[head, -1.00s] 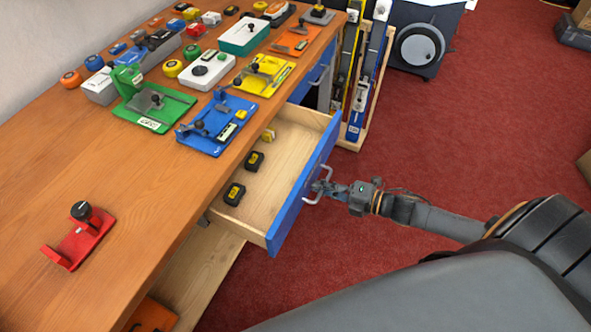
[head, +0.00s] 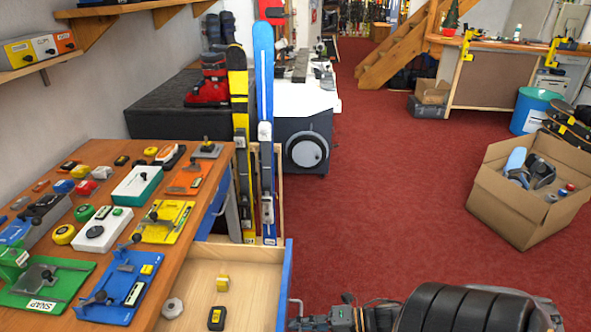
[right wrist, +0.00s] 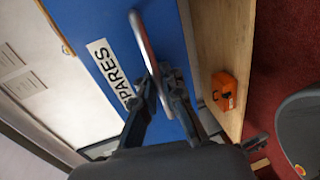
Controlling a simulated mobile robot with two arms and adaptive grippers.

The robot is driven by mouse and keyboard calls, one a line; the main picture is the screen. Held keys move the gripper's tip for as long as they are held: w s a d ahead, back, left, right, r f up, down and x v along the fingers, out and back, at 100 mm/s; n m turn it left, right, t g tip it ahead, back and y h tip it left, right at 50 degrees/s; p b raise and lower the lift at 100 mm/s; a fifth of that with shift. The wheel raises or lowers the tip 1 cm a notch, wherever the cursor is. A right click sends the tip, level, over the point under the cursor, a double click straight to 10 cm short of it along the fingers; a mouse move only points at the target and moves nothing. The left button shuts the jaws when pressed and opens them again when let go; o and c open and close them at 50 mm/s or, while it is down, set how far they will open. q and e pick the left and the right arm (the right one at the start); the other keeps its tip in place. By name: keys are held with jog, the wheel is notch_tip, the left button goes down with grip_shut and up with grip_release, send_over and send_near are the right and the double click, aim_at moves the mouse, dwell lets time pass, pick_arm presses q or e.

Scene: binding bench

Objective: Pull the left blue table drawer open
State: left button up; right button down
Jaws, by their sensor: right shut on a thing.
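The blue-fronted table drawer (head: 287,272) stands pulled out from the wooden bench, with its pale wooden inside showing. In the right wrist view its blue front (right wrist: 98,20) carries a white SPARES label (right wrist: 113,72) and a curved metal handle (right wrist: 142,40). My right gripper (right wrist: 162,78) is shut on that handle. In the head view my right gripper (head: 308,320) is at the drawer's outer side, low in the picture and partly cut off. A yellow block (head: 222,282), a black-and-yellow block (head: 216,318) and a grey round piece (head: 172,307) lie inside. My left gripper is out of view.
The bench top (head: 110,157) holds many jigs and boxes. Skis (head: 265,130) stand in a wooden rack just beyond the drawer. Red carpet (head: 400,200) is open to the right, up to a cardboard box (head: 500,205).

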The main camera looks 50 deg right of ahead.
jog(key=c, duration=1.7)
grip_release()
jog(key=shift+c, duration=0.2)
jog(key=v, duration=1.2)
